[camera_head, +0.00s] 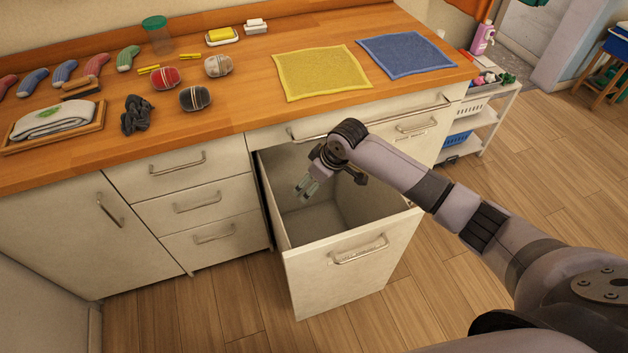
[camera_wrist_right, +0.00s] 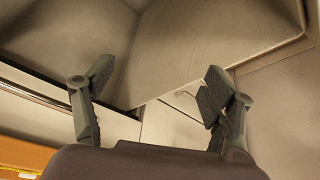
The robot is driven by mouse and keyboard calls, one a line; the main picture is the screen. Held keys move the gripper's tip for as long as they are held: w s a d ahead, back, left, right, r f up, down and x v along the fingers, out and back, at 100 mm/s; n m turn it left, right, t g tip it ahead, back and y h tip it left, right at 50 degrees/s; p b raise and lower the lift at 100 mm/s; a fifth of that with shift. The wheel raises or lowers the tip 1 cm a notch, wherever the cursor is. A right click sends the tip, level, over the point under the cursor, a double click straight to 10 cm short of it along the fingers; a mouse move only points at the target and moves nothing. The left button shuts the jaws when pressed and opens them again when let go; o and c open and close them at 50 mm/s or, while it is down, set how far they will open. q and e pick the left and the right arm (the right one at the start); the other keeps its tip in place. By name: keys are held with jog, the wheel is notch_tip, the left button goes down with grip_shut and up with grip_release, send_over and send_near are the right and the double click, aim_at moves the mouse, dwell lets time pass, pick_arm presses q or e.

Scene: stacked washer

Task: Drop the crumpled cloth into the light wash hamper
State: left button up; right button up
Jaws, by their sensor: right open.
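A dark grey crumpled cloth (camera_head: 137,115) lies in a small heap on the wooden counter, right of the tray with the folded towel. The pulled-out hamper drawer (camera_head: 348,272) stands open below the counter; a small label on its front is too small to read. The part of its inside that shows looks empty. My right gripper (camera_head: 308,188) is over the hamper's opening, fingers pointing down. In the right wrist view my right gripper (camera_wrist_right: 158,80) has its fingers spread, with nothing between them. My left gripper is not in view.
The counter (camera_head: 240,95) holds a tray with a folded towel (camera_head: 52,120), rolled socks (camera_head: 195,98), a yellow cloth (camera_head: 320,72) and a blue cloth (camera_head: 405,54). Another drawer front (camera_head: 412,128) is shut to the right. A white shelf cart (camera_head: 485,118) stands beyond the counter's end.

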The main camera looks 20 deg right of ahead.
jog(key=v, duration=1.2)
jog(key=shift+a, duration=0.1)
dwell(0.4)
